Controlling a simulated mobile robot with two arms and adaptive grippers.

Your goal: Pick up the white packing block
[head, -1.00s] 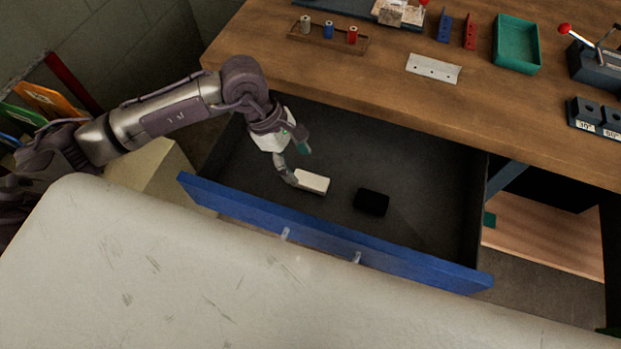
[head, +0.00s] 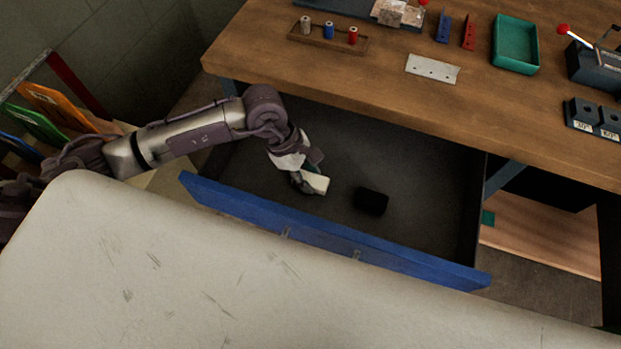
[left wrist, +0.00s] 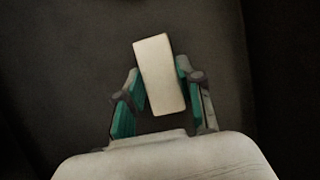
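The white packing block (head: 316,184) lies in the open drawer, partly hidden by my left gripper (head: 307,182) in the head view. In the left wrist view the block (left wrist: 159,74) is a pale rectangle, slightly tilted, between the two teal-padded fingers of my left gripper (left wrist: 158,76). The fingers are apart on either side of it, with narrow gaps; I cannot tell whether either one touches it. My right gripper is not in view.
A black block (head: 371,201) lies in the drawer to the right of the white one. The drawer's blue front (head: 330,235) stands on the near side, and the wooden bench top (head: 375,85) overhangs the back. The drawer floor between is clear.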

